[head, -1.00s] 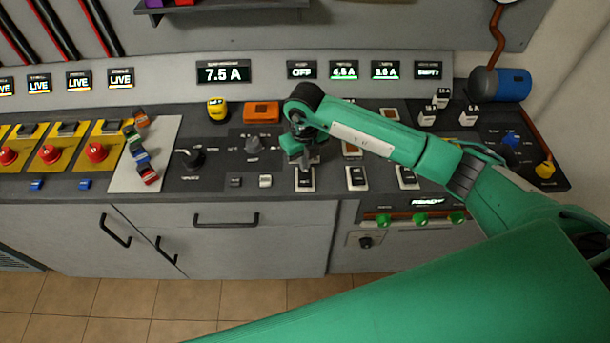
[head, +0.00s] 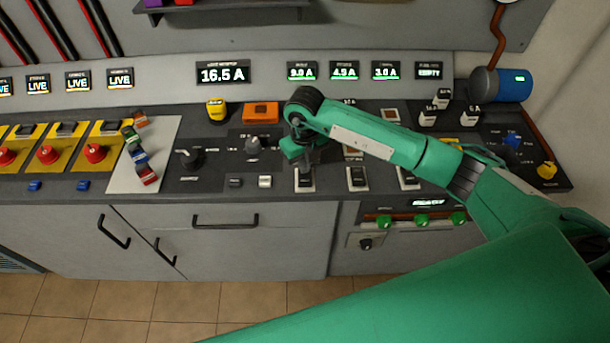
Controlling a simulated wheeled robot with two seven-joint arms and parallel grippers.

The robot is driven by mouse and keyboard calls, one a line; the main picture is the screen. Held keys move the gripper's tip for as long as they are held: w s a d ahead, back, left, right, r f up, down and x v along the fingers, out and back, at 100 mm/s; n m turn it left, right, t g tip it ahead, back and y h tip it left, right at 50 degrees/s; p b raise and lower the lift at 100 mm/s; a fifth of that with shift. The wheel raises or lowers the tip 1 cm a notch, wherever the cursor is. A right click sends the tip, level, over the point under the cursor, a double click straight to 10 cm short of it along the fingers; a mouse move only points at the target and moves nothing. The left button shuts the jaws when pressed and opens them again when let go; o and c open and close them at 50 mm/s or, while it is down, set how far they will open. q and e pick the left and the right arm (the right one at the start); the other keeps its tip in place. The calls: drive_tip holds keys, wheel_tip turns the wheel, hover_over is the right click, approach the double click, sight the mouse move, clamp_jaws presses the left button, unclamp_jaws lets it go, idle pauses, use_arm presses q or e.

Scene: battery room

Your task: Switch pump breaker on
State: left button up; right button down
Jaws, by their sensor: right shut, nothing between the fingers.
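Three breaker rockers stand in a row on the console. The left breaker (head: 305,184) is directly under my right gripper (head: 305,168), and the middle breaker (head: 357,178) and right breaker (head: 408,178) stand to its right. My right gripper is shut and empty, pointing down at the top of the left breaker; I cannot tell whether it touches. The breaker labels are too small to read. Above them the first small display (head: 302,71) reads 9.0 A, the second (head: 343,71) 4.5 A and the third (head: 385,71) 3.0 A. The main display (head: 223,72) reads 16.5 A. My left gripper is not in view.
Left of the gripper are a rotary knob (head: 253,146), another knob (head: 190,157) and an orange block (head: 260,112). Several fuses (head: 428,117) stand at the right beside a blue cylinder (head: 513,85). My right forearm crosses above the right part of the console.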

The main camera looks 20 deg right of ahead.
wheel_tip(320, 180, up, 7)
drive_tip(key=p, duration=0.3)
idle(0.4)
drive_tip(key=shift+f, duration=0.1)
